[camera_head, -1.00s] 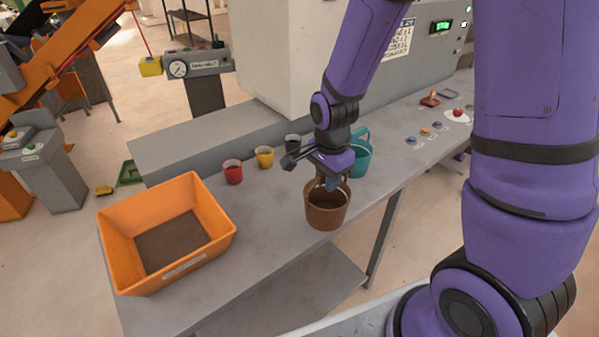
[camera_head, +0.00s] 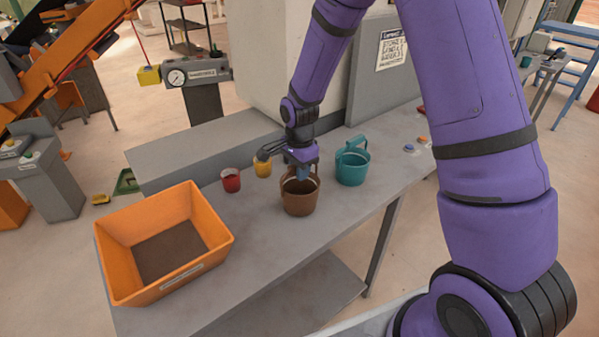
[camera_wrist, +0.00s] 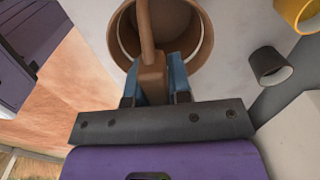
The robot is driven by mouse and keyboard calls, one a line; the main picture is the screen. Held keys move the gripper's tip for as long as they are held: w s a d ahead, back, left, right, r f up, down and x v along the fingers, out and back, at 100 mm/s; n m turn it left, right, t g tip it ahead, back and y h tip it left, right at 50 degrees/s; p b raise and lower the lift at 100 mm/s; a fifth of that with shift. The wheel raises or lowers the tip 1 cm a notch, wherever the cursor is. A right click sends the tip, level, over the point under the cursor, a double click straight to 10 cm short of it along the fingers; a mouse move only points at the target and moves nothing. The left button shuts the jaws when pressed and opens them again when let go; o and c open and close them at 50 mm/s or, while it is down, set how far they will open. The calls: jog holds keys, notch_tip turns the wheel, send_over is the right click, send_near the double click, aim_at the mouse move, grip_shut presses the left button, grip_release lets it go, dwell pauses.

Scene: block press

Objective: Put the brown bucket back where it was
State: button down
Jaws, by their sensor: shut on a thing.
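The brown bucket (camera_head: 300,199) is upright at the grey table, left of the teal bucket (camera_head: 352,167). I cannot tell whether its base touches the table. My gripper (camera_head: 301,172) is above it, shut on its handle. In the wrist view, the blue fingers (camera_wrist: 158,78) clasp the handle's brown grip (camera_wrist: 152,80), and the bucket's round rim (camera_wrist: 205,45) shows beyond them. The bucket looks empty inside, though the handle hides part of it.
An orange bin (camera_head: 112,262) stands at the table's left end. A red cup (camera_head: 231,181) and a yellow cup (camera_head: 262,167) stand behind the brown bucket; a dark cup (camera_wrist: 268,66) shows in the wrist view. The tabletop (camera_head: 262,232) in front of the bucket is clear.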

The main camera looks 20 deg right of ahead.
jog(key=shift+f, duration=0.45)
jog(key=c, duration=1.1)
grip_release()
jog(key=shift+o, duration=0.2)
